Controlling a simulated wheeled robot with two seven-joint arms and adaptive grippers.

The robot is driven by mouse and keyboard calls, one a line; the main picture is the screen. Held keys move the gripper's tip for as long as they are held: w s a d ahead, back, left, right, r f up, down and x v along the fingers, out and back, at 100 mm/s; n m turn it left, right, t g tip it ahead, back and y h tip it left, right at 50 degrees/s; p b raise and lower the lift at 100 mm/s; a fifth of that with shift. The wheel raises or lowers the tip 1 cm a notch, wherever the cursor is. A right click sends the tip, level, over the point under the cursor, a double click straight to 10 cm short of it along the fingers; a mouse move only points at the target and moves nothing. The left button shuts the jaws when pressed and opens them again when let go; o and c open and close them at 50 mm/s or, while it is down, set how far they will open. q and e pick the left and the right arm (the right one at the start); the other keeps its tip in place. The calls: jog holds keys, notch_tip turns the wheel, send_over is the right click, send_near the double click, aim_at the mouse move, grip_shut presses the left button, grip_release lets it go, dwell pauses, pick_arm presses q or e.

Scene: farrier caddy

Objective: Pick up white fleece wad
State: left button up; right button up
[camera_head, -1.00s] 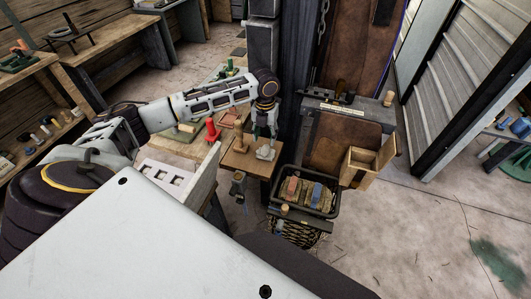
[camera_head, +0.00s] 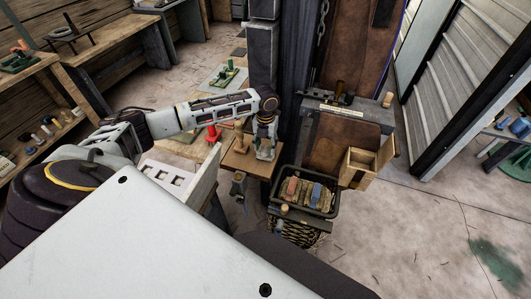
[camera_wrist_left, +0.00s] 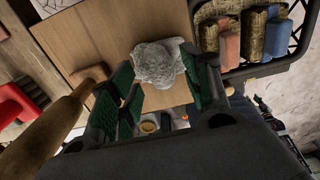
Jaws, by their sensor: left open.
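The white fleece wad (camera_wrist_left: 158,60) is a small greyish-white fluffy lump on a small wooden board (camera_wrist_left: 105,30). In the left wrist view it sits between the tips of my left gripper (camera_wrist_left: 163,88), whose green-padded fingers stand apart on either side of it. In the head view my left gripper (camera_head: 266,150) points down over the right part of the board (camera_head: 237,162) and mostly hides the wad. The gripper is open, and I cannot tell whether a finger touches the wad. My right gripper is out of view.
A wooden-handled tool (camera_wrist_left: 48,128) stands close left of the gripper, with a red object (camera_wrist_left: 20,103) beyond it. A black wire-sided tray (camera_head: 306,208) of brushes and blocks lies to the right. An open wooden box (camera_head: 361,168) stands farther right.

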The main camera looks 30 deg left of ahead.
pick_arm(q)
jog(key=shift+f, duration=0.9)
grip_shut()
